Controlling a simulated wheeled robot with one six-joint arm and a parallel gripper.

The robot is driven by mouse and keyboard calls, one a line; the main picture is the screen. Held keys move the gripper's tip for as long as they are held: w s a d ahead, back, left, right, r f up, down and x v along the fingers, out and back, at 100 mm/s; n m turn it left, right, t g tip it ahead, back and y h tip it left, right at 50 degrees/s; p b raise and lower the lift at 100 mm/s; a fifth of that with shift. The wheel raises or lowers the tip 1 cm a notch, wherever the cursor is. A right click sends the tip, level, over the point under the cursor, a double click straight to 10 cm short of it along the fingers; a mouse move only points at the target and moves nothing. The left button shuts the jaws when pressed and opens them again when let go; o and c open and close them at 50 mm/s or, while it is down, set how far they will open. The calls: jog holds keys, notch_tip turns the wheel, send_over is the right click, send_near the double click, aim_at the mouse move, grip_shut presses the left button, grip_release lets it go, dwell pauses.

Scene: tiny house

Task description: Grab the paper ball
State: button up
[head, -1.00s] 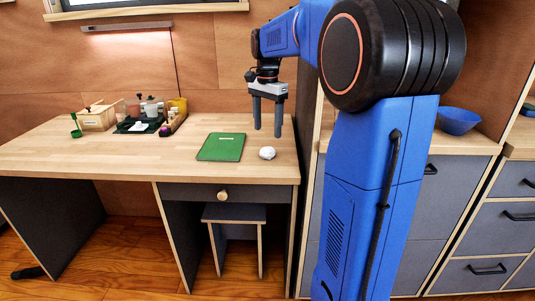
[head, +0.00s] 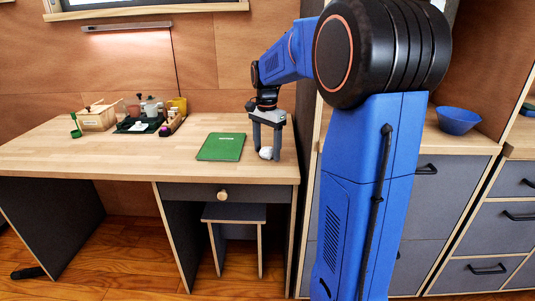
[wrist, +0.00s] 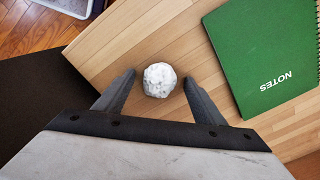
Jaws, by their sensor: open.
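The white crumpled paper ball (head: 265,153) lies on the wooden desk (head: 120,165) near its right front corner. My gripper (head: 266,152) points down over it, with its fingers low, close to the desk top. In the wrist view the paper ball (wrist: 160,80) sits between the tips of my gripper's fingers (wrist: 160,85), with a gap on each side. The fingers are open and do not appear to touch it. In the head view the fingers hide part of the ball.
A green notebook (head: 221,147) marked "NOTES" lies just left of the ball. A wooden box (head: 97,119) and several small items on a dark mat stand farther left. A blue bowl (head: 457,120) is on the right counter. The desk's front left is clear.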

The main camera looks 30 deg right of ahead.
jog(key=c, duration=1.2)
